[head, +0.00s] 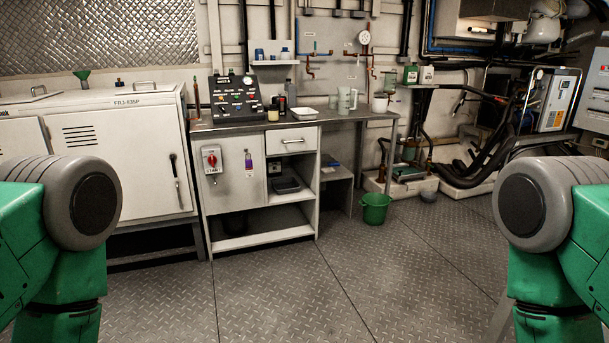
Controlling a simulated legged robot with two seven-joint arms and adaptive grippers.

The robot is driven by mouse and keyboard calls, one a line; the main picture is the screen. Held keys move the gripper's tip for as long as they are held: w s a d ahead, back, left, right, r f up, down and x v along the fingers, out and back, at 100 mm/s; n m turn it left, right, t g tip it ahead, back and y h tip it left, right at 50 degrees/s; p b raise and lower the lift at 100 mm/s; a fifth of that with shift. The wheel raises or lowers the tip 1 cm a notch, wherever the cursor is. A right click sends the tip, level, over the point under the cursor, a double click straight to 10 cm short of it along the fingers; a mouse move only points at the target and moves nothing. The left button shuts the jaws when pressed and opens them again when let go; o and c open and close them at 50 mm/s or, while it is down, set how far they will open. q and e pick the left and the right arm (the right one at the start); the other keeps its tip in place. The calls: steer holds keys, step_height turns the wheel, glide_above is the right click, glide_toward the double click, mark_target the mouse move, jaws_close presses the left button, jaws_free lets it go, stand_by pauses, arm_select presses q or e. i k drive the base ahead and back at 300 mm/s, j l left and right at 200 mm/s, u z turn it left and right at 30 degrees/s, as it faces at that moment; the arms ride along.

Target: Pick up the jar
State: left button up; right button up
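Several containers stand on the workbench (235,128) across the room, and I cannot tell for sure which is the jar. A dark cylindrical container (291,95) stands near the control box, with a small dark container (273,114) beside it. A pale translucent jug (347,101) and a white round container (380,104) stand further right. Small dark blue containers (259,54) sit on the wall shelf above. My two green arms show at the left and right edges. Neither gripper is in view.
A control box (237,97) and a white tray (305,114) are on the bench. A green bucket (375,209) stands on the floor to its right. White cabinets (120,165) line the left. The metal floor (310,285) ahead is clear.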

mark_target(332, 98)
steer(key=i+j, duration=0.1)
steer(key=i, duration=0.55)
steer(key=i+j, duration=0.15)
steer(key=i, duration=0.55)
steer(key=i+j, duration=0.1)
steer(key=i, duration=0.55)
steer(key=i+l+z, duration=0.1)
steer(key=i+z, duration=0.75)
steer(key=i+j+z, duration=0.2)
steer(key=i+z, duration=0.2)
